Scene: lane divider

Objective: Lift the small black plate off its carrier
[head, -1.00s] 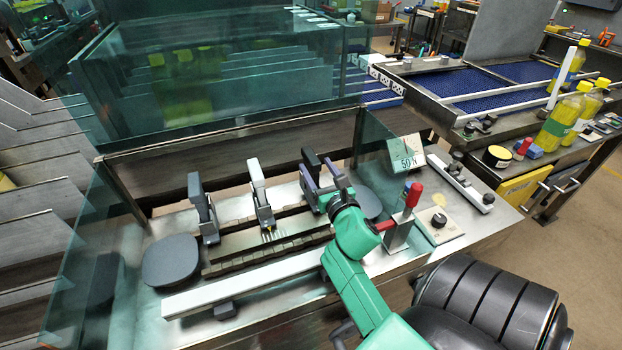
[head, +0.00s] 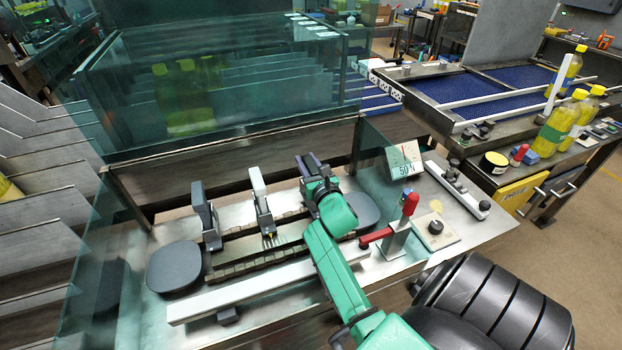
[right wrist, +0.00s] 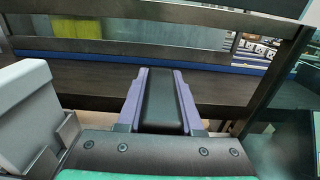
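The small black plate (right wrist: 162,101) stands at the right end of the slotted rail carrier (head: 232,268). In the right wrist view it fills the space between the purple fingers of my right gripper (right wrist: 161,100). One finger lies along each side, with no clear gap showing; whether they press on it is unclear. In the head view my right gripper (head: 309,168) is over the plate, and my green wrist hides most of both. The plate's foot is hidden, and it does not look raised. My left gripper is not in view.
A light grey plate (head: 260,200) and a dark grey plate (head: 204,215) stand further left on the carrier. A white bar (head: 245,292) runs in front. A red-handled clamp (head: 405,215) and a 50 N gauge (head: 404,162) are at the right. Glass panels stand beside and behind.

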